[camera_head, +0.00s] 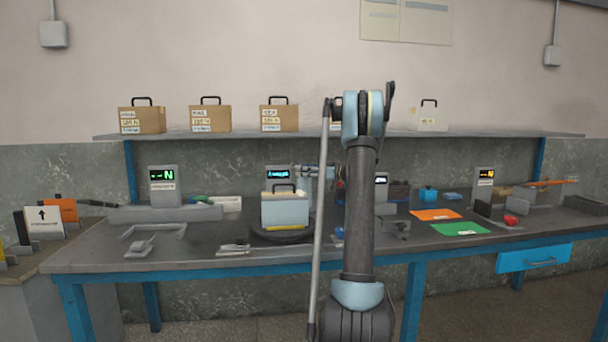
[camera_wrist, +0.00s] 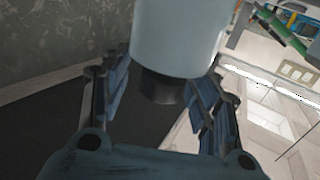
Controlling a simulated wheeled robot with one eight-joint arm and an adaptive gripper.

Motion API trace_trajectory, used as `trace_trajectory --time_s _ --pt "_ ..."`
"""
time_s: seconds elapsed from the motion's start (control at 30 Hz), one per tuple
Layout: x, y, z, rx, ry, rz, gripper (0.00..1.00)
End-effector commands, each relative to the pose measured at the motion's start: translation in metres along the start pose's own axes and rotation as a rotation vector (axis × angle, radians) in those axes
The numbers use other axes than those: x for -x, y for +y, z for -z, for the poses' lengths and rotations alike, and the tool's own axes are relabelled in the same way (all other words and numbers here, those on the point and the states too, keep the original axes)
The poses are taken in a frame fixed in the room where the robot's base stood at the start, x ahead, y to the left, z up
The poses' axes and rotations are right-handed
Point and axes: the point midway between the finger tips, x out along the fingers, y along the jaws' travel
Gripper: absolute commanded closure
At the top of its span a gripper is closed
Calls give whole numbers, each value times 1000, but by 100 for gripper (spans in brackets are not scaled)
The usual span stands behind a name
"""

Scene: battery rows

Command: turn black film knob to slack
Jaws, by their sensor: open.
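In the wrist view, a short black round piece (camera_wrist: 160,88) sits at the end of a pale blue cylinder (camera_wrist: 180,38). It looks like the black film knob, but I see no markings on it. My gripper (camera_wrist: 162,92) is open, with one finger on each side of this piece. I cannot tell whether either finger touches it. The knob cannot be made out there.
Several displays stand along the bench (camera_head: 190,250), including a green-lit one (camera_head: 162,180) at left. An orange sheet (camera_head: 435,214) and a green sheet (camera_head: 460,229) lie at right. A shelf (camera_head: 235,134) with several cartons runs above. My upright arm hides part of the bench.

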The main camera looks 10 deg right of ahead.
Motion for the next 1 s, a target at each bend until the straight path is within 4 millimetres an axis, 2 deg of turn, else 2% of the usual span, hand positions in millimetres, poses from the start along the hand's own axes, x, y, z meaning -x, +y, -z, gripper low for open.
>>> trace_trajectory --time_s 0.17,0.27,0.7,0.83,1.0 --pt "4 0 0 0 0 0 44" --pt "14 0 0 0 0 -1 44" --pt "93 1 -1 -1 -1 -2 44" --pt "109 1 -1 -1 -1 -2 44" --pt "118 1 -2 -1 0 0 44"
